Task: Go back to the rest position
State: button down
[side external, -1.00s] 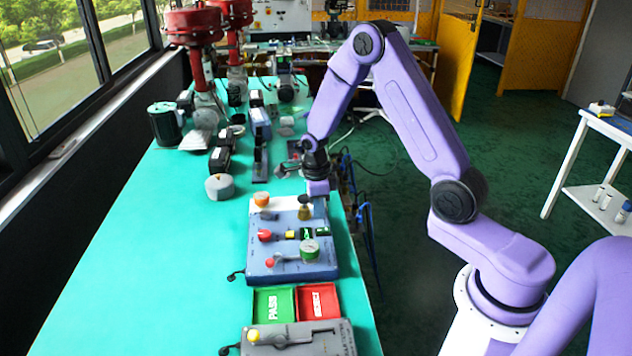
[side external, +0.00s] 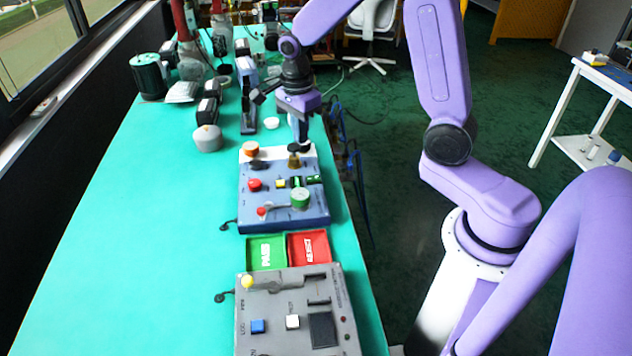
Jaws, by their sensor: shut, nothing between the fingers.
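My gripper (side external: 301,143) hangs from the purple arm, pointing down, with its fingers together and nothing between them. Its tips are over the far right part of the blue valve positioner panel (side external: 283,214), close to a brass knob (side external: 294,161). I cannot tell whether they touch it. The panel also bears an orange knob (side external: 250,148), a dark knob (side external: 259,164), a red knob (side external: 255,184) and a green-faced gauge (side external: 300,197). A red-tipped lever (side external: 262,211) lies near its front edge.
A green PASS tray (side external: 266,252) and a red REJECT tray (side external: 309,248) sit in front of the panel. A grey control box (side external: 296,313) stands nearer. The left of the teal table (side external: 130,230) is clear.

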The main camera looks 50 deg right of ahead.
jog(key=s+a+r+n, duration=0.2)
jog(key=s+a+n, duration=0.2)
jog(key=s+n, duration=0.3)
jog(key=s+a+r+n, duration=0.25)
jog(key=s+n, duration=0.25)
jog(key=n, duration=0.4)
jog(key=s+n, duration=1.5)
jog(key=n, duration=0.1)
jog(key=shift+s+r+n+y, duration=0.2)
jog(key=shift+r+n+y, duration=0.05)
jog(key=shift+n+y, duration=0.15)
